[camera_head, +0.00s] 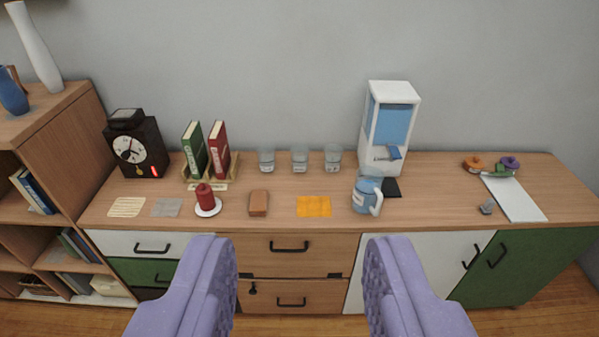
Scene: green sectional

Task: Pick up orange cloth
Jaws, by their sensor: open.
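The orange cloth (314,207) is a small flat square lying on the wooden top of the cabinet, near its front edge and close to the middle. My gripper (298,260) shows as two purple fingers at the bottom of the view. The fingers are wide apart with nothing between them but the view of the cabinet front. The gripper is apart from the cloth, which appears beyond the fingertips, between them and a little to the right of centre. The cloth is fully in view.
A white dispenser (388,128) is at the back.

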